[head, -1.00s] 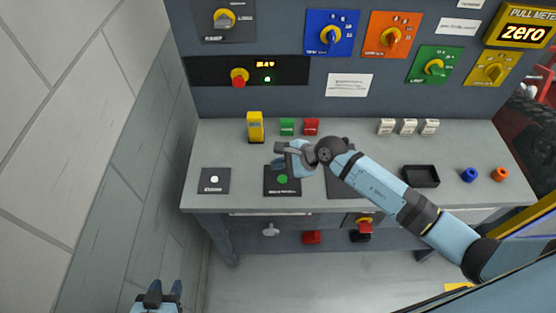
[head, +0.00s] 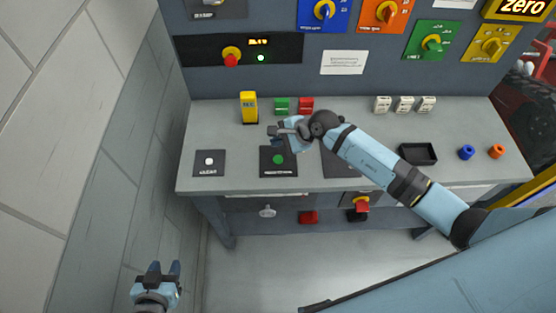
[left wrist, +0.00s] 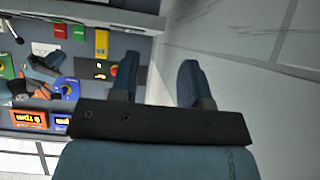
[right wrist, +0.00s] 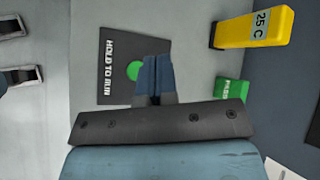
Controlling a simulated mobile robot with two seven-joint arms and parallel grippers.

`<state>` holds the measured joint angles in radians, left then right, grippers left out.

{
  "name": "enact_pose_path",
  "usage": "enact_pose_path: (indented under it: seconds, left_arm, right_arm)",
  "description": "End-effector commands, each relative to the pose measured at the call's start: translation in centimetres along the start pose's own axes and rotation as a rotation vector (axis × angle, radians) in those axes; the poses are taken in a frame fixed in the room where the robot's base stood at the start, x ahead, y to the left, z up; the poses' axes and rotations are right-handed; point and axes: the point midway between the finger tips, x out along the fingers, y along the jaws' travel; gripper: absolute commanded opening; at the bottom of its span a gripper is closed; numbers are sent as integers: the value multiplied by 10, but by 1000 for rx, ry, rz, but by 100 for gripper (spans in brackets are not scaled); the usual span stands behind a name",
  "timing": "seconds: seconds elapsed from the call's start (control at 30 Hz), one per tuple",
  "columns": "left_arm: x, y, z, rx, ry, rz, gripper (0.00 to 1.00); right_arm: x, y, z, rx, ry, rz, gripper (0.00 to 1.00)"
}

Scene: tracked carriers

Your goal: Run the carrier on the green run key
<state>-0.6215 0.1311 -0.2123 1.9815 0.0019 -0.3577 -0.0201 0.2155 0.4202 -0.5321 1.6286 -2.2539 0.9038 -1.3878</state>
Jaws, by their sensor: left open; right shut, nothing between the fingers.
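The green run key (head: 278,160) is a round green button on a black plate near the front edge of the bench. In the right wrist view the plate (right wrist: 117,47) reads HOLD TO RUN, and the green button (right wrist: 133,70) shows just left of my fingertips. My right gripper (head: 276,135) is shut and empty, just behind the button in the head view. I cannot tell its height above the plate. The fingers (right wrist: 155,62) cover a little of the button's right side. My left gripper (head: 163,269) is open and empty, low at the left, away from the bench.
A black plate with a white button (head: 208,161) lies left of the run key. A yellow block (head: 249,107), a green block (head: 282,106) and a red block (head: 306,105) stand behind. A black tray (head: 418,153) sits right. A wall (head: 110,160) bounds the left.

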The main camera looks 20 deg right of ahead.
Motion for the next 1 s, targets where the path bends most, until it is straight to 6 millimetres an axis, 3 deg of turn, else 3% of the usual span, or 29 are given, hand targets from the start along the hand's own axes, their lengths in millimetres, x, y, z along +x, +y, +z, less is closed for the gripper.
enact_pose_path:
  seconds: [0.4,1.0]
  left_arm:
    - [25,7,32,-3,-4,19,43]
    - [24,9,29,-1,3,24,43]
  right_arm:
    - [41,30,-30,0,0,1,0]
    - [43,32,-32,0,0,0,0]
